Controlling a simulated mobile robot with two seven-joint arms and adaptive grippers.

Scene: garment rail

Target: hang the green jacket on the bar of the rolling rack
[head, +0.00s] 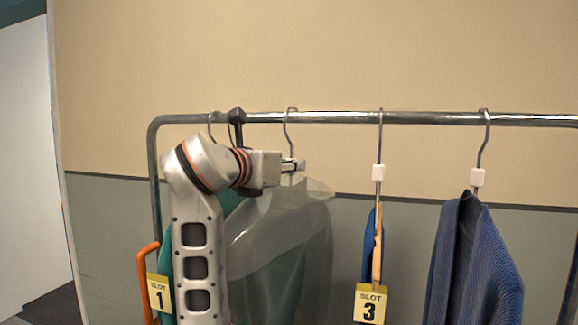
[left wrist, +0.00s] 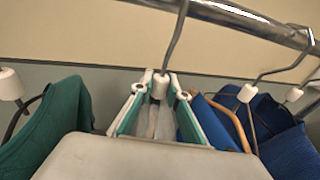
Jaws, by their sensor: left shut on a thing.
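My left gripper (head: 299,165) is shut on the white collar (left wrist: 160,86) of a hanger, just below its metal hook (head: 288,125). The hook reaches up to the rack's bar (head: 340,117) and appears to be over it; whether it bears the weight I cannot tell. Below hangs a garment in a translucent cover (head: 305,225), with green showing through. Another green garment (left wrist: 45,130) hangs on its left, mostly hidden behind my left arm in the head view. My right gripper is not in view.
A blue garment on a wooden hanger (head: 377,250) and a dark blue striped jacket (head: 475,265) hang to the right. Yellow tags read slot 1 (head: 159,293) and slot 3 (head: 370,303). An orange curved piece (head: 145,275) is at the rack's left. Bar between hooks is bare.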

